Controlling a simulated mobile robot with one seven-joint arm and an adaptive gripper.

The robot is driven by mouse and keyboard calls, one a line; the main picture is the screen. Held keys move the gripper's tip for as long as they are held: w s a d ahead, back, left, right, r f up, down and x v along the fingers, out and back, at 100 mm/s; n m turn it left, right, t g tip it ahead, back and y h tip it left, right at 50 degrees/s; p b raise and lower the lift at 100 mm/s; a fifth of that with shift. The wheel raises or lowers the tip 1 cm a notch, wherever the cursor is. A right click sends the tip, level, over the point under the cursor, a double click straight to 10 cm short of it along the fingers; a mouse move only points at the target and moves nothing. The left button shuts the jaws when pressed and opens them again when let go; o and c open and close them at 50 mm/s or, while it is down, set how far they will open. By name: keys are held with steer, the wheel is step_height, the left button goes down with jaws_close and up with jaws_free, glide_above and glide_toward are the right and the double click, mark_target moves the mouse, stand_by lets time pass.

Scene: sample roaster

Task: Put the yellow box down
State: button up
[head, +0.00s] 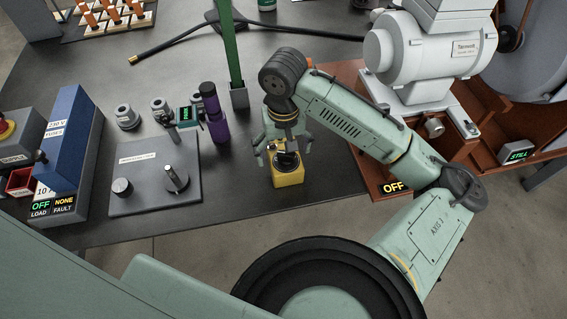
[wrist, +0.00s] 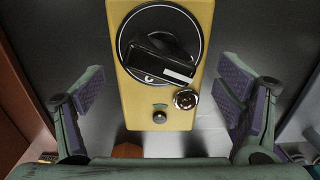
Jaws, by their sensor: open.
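The yellow box (head: 288,179) stands on the dark table near its front edge in the head view. It has a black round dial with a dark knob on top. In the wrist view the yellow box (wrist: 160,88) shows its face with the dial, a silver key-like fitting and a small button. My gripper (head: 281,150) is above and around the box in the head view. In the wrist view my gripper (wrist: 165,100) is open, with one finger on each side and a visible gap between each pad and the box. The box's underside is hidden.
A grey plate (head: 150,190) with knobs, a purple cylinder (head: 214,115) and a green post (head: 231,50) stand left of my gripper. The roaster (head: 420,55) on its brown base (head: 385,185) is to the right. Bare table (head: 245,200) lies left of the box.

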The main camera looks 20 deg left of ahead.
steer(key=shift+f, duration=0.45)
steer(key=shift+r, duration=0.1)
steer(key=shift+c, duration=0.2)
steer(key=c, duration=1.8)
steer(key=shift+r, duration=0.1)
